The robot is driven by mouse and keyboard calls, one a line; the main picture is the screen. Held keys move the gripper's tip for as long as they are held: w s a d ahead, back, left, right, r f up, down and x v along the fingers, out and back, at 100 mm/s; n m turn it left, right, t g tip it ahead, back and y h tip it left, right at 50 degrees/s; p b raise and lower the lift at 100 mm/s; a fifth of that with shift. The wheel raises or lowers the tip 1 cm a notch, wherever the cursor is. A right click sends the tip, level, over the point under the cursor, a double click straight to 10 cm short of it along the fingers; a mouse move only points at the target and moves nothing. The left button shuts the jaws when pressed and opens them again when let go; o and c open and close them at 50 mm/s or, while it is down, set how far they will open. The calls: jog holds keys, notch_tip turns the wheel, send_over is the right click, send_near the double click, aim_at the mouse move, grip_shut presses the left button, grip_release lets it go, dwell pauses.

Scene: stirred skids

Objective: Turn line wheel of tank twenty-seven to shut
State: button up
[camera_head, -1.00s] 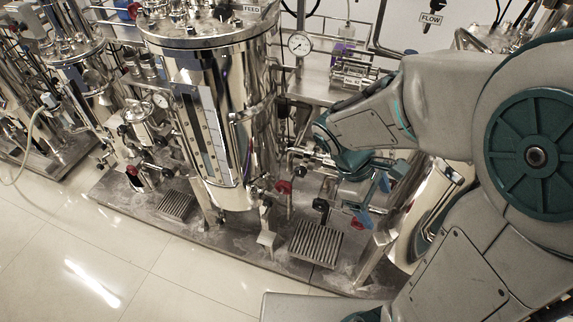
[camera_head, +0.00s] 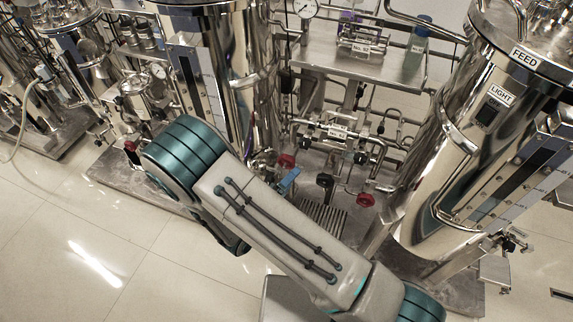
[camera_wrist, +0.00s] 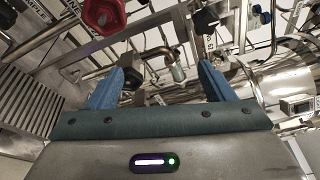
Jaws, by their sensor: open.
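Several small valve wheels sit on the pipework between two steel tanks. In the head view a red wheel (camera_head: 286,160) is by the left tank (camera_head: 240,70), and another red wheel (camera_head: 365,200) is nearer the right tank (camera_head: 440,150). Black wheels (camera_head: 325,180) sit between and behind them. No tank number twenty-seven is readable, so I cannot tell which wheel is the line wheel. My gripper (camera_wrist: 160,72) is open, its blue fingers apart. In the wrist view a red wheel (camera_wrist: 103,14) and a black wheel (camera_wrist: 206,20) lie beyond the fingertips. A dark knob (camera_wrist: 132,78) shows between the fingers.
Pipes with a labelled bar (camera_head: 338,131) run behind the wheels. A slatted grate (camera_head: 322,216) lies on the skid base; it shows in the wrist view (camera_wrist: 25,105). A steel shelf (camera_head: 395,75) with bottles stands behind. Open tiled floor (camera_head: 90,240) is at the left.

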aim_at(286, 164)
jog(key=s+a+f+n+t+y, duration=0.2)
jog(key=a+f+n+y, duration=0.25)
jog(key=f+n, duration=0.2)
jog(key=x, duration=0.4)
jog(key=r+x, duration=0.1)
jog(key=x, duration=0.9)
jog(key=shift+w+a+r, duration=0.1)
jog(key=shift+a+r, duration=0.1)
jog(key=shift+a, duration=0.05)
jog(key=c, duration=1)
